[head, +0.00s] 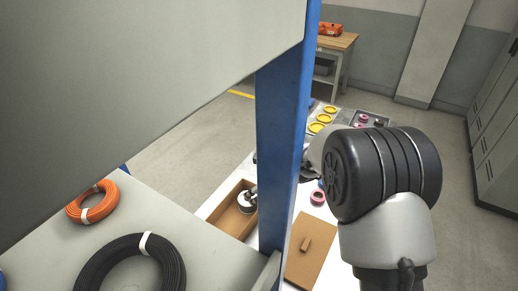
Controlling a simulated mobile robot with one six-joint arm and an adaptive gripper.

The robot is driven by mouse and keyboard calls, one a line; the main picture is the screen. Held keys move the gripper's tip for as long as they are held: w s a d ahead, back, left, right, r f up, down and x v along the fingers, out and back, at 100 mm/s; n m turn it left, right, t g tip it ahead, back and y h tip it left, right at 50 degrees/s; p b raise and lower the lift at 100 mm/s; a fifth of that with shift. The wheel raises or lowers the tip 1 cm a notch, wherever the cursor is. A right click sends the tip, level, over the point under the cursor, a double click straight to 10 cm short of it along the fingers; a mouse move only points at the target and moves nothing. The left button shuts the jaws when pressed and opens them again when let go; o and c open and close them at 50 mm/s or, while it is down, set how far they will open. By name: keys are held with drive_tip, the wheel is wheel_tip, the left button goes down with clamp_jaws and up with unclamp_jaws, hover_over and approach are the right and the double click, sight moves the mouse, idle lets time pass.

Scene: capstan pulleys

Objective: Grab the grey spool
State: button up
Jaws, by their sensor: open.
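A round spool (245,206), pale with a dark part, sits in the open brown box (224,217) just left of the blue post; it may be the grey spool, but it is small and partly covered. My arm reaches in from the right and passes behind the post. My gripper (253,191) shows only in part at the post's left edge, close above that spool. Its jaws are open. The post hides most of the gripper, and I cannot tell whether it touches the spool.
The blue post (280,150) stands close in front. A shelf (190,235) at left holds an orange coil (92,204) and a black coil (130,268). A brown lid (312,255), pink rings (317,198) and yellow rings (322,118) lie right of the post.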

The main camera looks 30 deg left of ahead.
drive_tip(key=b+x, duration=0.1)
drive_tip(key=x, duration=0.2)
drive_tip(key=b+x, duration=0.1)
drive_tip(key=x, duration=0.2)
drive_tip(key=d+b+x, duration=0.1)
drive_tip(key=x, duration=0.2)
drive_tip(key=shift+s+f+b, duration=0.2)
drive_tip(key=shift+f+b, duration=0.2)
drive_tip(key=shift+f, duration=0.2)
drive_tip(key=shift+w+a+f, duration=0.1)
drive_tip(key=shift+a+f, duration=0.05)
drive_tip(key=shift+a, duration=0.1)
drive_tip(key=shift+c, duration=0.4)
drive_tip(key=c, duration=0.8)
